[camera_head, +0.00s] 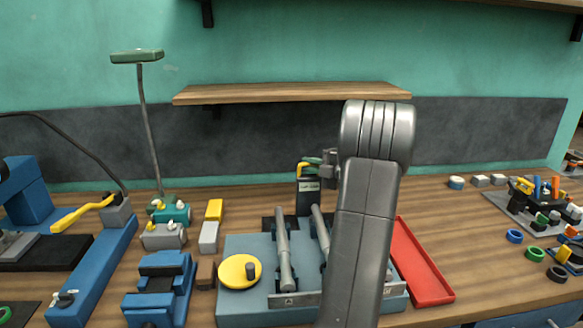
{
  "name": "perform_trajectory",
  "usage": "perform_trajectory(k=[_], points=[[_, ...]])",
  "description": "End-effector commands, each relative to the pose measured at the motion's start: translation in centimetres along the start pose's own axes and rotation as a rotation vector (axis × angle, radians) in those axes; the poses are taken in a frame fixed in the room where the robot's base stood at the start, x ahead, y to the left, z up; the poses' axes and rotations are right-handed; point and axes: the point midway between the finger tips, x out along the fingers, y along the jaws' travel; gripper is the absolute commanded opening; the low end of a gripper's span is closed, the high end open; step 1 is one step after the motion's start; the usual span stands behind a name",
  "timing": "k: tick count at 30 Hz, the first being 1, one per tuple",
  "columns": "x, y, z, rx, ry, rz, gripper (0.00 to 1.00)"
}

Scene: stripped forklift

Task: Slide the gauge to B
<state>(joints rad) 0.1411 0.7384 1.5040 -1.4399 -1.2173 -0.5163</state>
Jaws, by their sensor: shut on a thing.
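A dark upright block (309,196) with a pale label stands at the back of a blue-grey fixture (243,304); it looks like the gauge, but its label is too small to read. A small yellow and green piece (303,167) shows at its top. My gripper (322,164) is at that piece, seen from the side and shut on it. Two grey bars (284,256) slope across the fixture toward the front, where a plate carries a small letter that looks like A.
A yellow disc with a dark knob (239,271) sits on the fixture's left. A red tray (420,262) lies at its right. Blue vises and small blocks crowd the left. A wooden shelf (290,93) hangs behind. Bare bench (470,235) lies right of the tray.

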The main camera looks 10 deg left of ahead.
Motion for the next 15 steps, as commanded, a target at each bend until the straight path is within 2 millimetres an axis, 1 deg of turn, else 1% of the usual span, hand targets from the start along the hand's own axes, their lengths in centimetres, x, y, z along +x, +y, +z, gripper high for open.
perform_trajectory(k=[1, 3, 13, 14, 15], points=[[-0.53, -0.03, 0.56, 0.0, -0.003, 0.0, 0.0], [-0.91, 0.0, 0.9, 0.001, -0.002, 0.0, 0.0], [-0.99, 0.0, 0.98, 0.001, -0.001, -0.001, 0.0], [-0.99, 0.0, 0.97, 0.001, -0.001, -0.001, 0.17], [-0.98, 0.0, 0.97, 0.001, -0.001, -0.001, 0.25]])
